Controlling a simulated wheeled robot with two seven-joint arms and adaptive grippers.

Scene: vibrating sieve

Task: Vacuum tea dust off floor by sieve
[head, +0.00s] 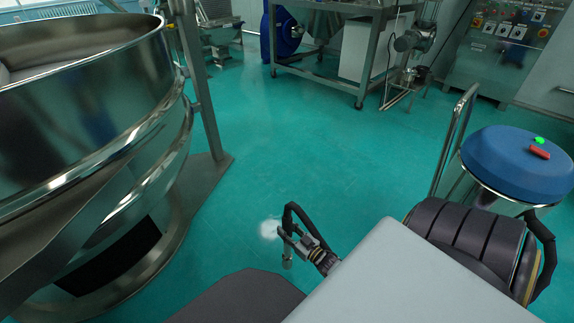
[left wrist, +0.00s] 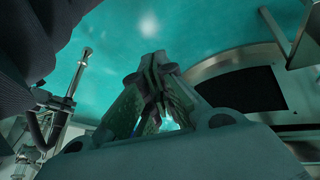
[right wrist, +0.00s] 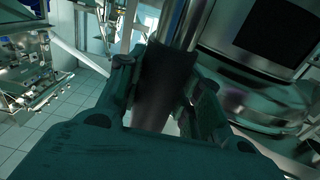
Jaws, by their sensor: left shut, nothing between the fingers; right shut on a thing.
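The vacuum cleaner (head: 515,165), with a blue lid and shiny metal body, stands at the right in the head view. My right gripper (head: 302,243) is low in the middle of that view, beside a dark curved hose. In the right wrist view its fingers (right wrist: 160,85) are shut around the dark grip of the vacuum wand (right wrist: 183,25), whose metal tube extends beyond them. My left gripper (left wrist: 163,105) is shut and empty in the left wrist view. The big metal sieve (head: 95,100) stands at the left. A pale spot (head: 268,229) shows on the floor; dust or glare, I cannot tell.
The green floor (head: 300,130) is open between the sieve and the vacuum. The sieve's metal stand (head: 205,170) reaches onto it. A metal table (head: 340,50) and control panel (head: 510,45) stand at the back. The wand's nozzle and its floor contact are unclear.

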